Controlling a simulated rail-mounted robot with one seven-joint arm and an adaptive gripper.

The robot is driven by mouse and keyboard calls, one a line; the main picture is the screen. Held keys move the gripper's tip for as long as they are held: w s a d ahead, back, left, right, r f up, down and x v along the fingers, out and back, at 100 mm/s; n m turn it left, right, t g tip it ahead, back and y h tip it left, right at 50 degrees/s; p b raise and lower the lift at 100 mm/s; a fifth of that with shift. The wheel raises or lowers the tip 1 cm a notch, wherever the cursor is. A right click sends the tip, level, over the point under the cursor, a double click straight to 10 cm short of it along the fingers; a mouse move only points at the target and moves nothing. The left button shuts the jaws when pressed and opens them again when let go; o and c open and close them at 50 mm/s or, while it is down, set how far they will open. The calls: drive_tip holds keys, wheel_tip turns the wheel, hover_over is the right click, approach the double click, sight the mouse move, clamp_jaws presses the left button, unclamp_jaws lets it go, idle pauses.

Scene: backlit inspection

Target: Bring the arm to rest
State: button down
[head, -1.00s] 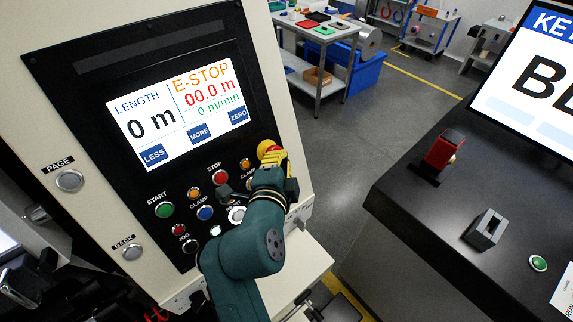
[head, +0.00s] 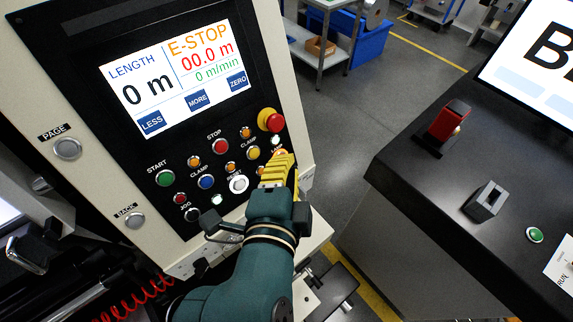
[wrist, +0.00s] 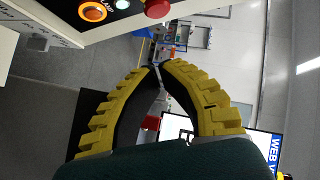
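My gripper (head: 279,165) has yellow ribbed fingers and stands in front of the lower right of the control panel in the head view. In the wrist view the fingers of my gripper (wrist: 161,66) bow outward and their tips come together with nothing between them. The red emergency-stop button (head: 275,122) on its yellow base is above the fingertips and apart from them. It also shows at the top of the wrist view (wrist: 157,8). The panel screen (head: 180,78) reads "E-STOP", 0 m and 0 m/min. Some buttons behind my gripper are hidden.
A dark console (head: 420,200) with a red device (head: 447,122), a grey slotted block (head: 485,202) and a green button (head: 535,235) stands at the right. Open floor (head: 375,95) lies between it and the panel. A red coiled cable (head: 135,298) hangs at lower left.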

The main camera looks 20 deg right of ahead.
idle(0.4)
drive_tip(key=a+r+n+t+y+p, duration=0.1)
drive_tip(key=r+n+p, duration=0.5)
drive_tip(key=r, duration=0.6)
drive_tip(key=s+a+r+n+t+y+p, duration=0.1)
drive_tip(key=a+r+n+t+y+p, duration=0.1)
drive_tip(key=r+n+t+y+p, duration=0.2)
drive_tip(key=s+a+r+n+t+y+p, duration=0.1)
drive_tip(key=r+n+t+p, duration=0.3)
drive_tip(key=r, duration=1.7)
drive_tip(key=n+y+p, duration=0.1)
drive_tip(key=n+p, duration=0.4)
drive_tip(key=n, duration=0.1)
drive_tip(key=shift+s+a+n+t+y, duration=0.15)
drive_tip(key=shift+a+n+t+y, duration=0.15)
drive_tip(key=shift+a+n+y, duration=0.1)
